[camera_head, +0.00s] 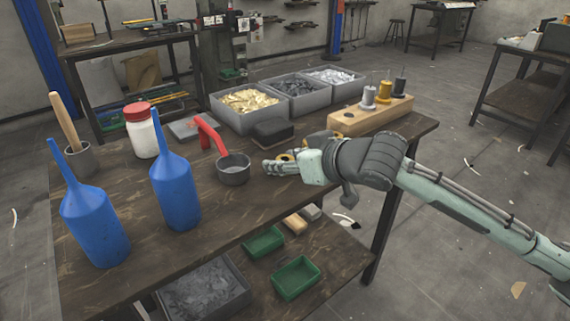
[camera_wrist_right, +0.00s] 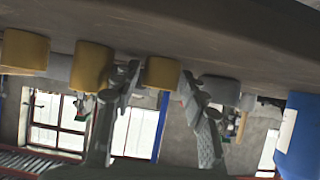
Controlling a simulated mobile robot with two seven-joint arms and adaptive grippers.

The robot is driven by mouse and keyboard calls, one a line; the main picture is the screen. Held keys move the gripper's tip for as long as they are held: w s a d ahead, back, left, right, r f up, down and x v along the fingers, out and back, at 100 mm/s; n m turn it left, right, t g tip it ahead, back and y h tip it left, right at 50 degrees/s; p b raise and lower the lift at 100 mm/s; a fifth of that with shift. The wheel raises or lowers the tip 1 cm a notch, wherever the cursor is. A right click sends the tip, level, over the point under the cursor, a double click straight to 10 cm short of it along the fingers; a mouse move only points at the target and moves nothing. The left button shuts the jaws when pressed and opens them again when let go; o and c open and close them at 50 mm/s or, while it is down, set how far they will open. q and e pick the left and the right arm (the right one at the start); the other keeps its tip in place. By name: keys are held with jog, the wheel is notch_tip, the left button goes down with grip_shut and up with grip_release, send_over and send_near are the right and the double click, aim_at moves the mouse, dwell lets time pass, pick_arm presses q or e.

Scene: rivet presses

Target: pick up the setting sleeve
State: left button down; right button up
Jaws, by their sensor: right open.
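Several short yellow and grey cylinders stand by my right gripper; I cannot tell for sure which is the setting sleeve. My right gripper (camera_head: 276,165) is low over the table, right of the grey cup. Its hand and fingers hide most of the cylinders; a bit of yellow (camera_head: 285,158) shows. In the right wrist view, which looks upside down, the open fingers (camera_wrist_right: 158,82) have a yellow cylinder (camera_wrist_right: 161,73) between or just beyond them. Two more yellow cylinders (camera_wrist_right: 92,66) stand left of it, and a grey one (camera_wrist_right: 221,91) stands right. My left gripper is out of view.
The wooden table (camera_head: 130,275) holds two blue bottles (camera_head: 175,190), a grey cup (camera_head: 234,170), a red-handled tool (camera_head: 210,132) and a white jar (camera_head: 141,132). Grey bins (camera_head: 240,124) and a wooden block (camera_head: 372,117) with spools stand behind. Green trays (camera_head: 295,278) lie below.

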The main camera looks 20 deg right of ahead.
grip_shut()
jog(key=shift+r, duration=0.1)
